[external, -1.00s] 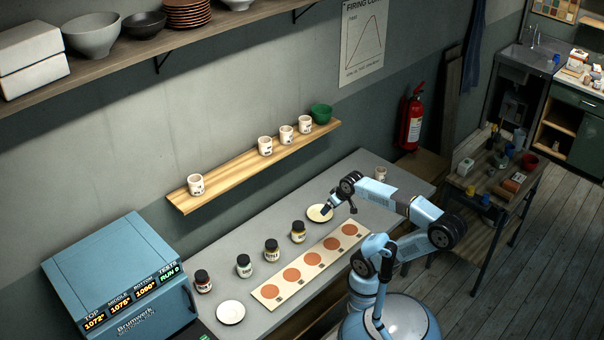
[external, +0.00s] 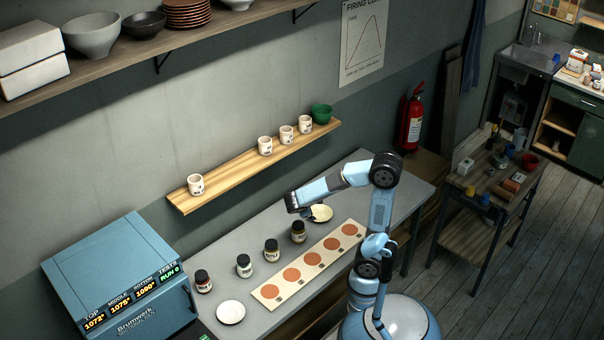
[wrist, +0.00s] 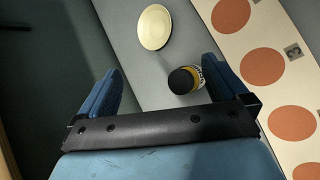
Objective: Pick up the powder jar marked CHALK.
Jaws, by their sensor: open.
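Several small dark-lidded jars stand in a row on the grey worktop: one with a red band (external: 203,282), a pale one (external: 244,266), a yellowish one (external: 272,251) and another (external: 298,232) farthest right. Their lettering is too small to read, so I cannot tell which is CHALK. My gripper (external: 305,214) is open and empty above the worktop, just above the farthest-right jar. In the wrist view my gripper (wrist: 158,85) has its fingers apart; a black-lidded jar with a yellow band (wrist: 190,79) shows beyond them, beside the right finger and partly hidden by it.
A cream dish (external: 321,213) lies just right of the jars, and a white dish (external: 230,313) lies at the near left. A pale board with orange discs (external: 311,258) runs along the front. A wall shelf with cups (external: 255,165) hangs behind; a blue kiln (external: 120,275) stands left.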

